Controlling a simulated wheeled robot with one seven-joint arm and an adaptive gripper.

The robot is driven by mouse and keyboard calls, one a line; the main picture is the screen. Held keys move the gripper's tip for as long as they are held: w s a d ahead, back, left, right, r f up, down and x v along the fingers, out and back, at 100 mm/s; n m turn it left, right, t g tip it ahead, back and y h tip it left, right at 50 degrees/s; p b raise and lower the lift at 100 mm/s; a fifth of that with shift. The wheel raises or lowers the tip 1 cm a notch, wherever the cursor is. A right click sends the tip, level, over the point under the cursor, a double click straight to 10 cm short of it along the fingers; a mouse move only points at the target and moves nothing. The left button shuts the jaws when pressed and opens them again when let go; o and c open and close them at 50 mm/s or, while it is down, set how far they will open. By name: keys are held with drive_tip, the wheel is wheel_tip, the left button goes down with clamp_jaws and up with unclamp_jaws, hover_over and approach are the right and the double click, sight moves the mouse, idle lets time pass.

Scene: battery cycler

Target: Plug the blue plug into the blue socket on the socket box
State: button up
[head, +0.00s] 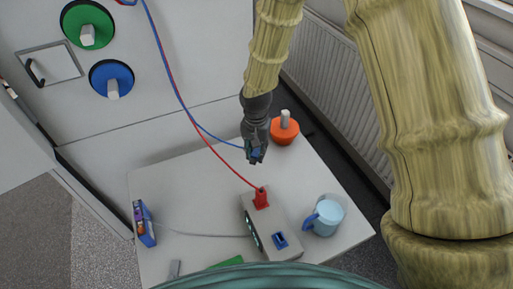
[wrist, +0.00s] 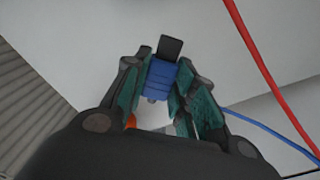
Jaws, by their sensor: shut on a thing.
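My gripper (head: 254,158) is shut on the blue plug, above the far part of the white table. In the wrist view the blue plug (wrist: 158,80) sits between the finger pads, its dark end (wrist: 171,47) pointing away from the palm. A blue cable (head: 218,136) runs from it up to the left. The socket box (head: 262,214) stands on the table, nearer and to the right of the gripper. Its blue socket (head: 280,240) is on top, empty and apart from the plug. A red plug (head: 261,198) with a red cable sits in its other socket.
A light blue mug (head: 328,214) stands close right of the socket box. An orange knobbed object (head: 284,128) stands behind the gripper. A small blue box-like item (head: 144,222) is at the table's left. The red cable (head: 220,155) hangs across above the table. The table's left middle (head: 180,195) is clear.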

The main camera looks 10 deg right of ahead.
sight(256, 153)
drive_tip(key=n, duration=0.3)
drive_tip(key=f+n+p, duration=0.1)
drive_tip(key=n, duration=0.1)
drive_tip(key=shift+n, duration=0.4)
drive_tip(key=n, duration=0.2)
drive_tip(key=n+p, duration=0.1)
drive_tip(key=n, duration=0.1)
drive_tip(key=shift+f+n, duration=0.3)
drive_tip(key=shift+f, duration=0.05)
drive_tip(key=n, duration=0.2)
drive_tip(key=n+p, duration=0.1)
drive_tip(key=n, duration=0.1)
drive_tip(key=shift+f+n, duration=0.3)
drive_tip(key=shift+f, duration=0.1)
drive_tip(key=n, duration=0.2)
drive_tip(key=f+n+p, duration=0.1)
drive_tip(key=n, duration=0.2)
drive_tip(key=shift+s, duration=0.15)
drive_tip(key=shift+f, duration=0.15)
drive_tip(key=shift+f+b, duration=1.6)
drive_tip(key=shift+f, duration=0.65)
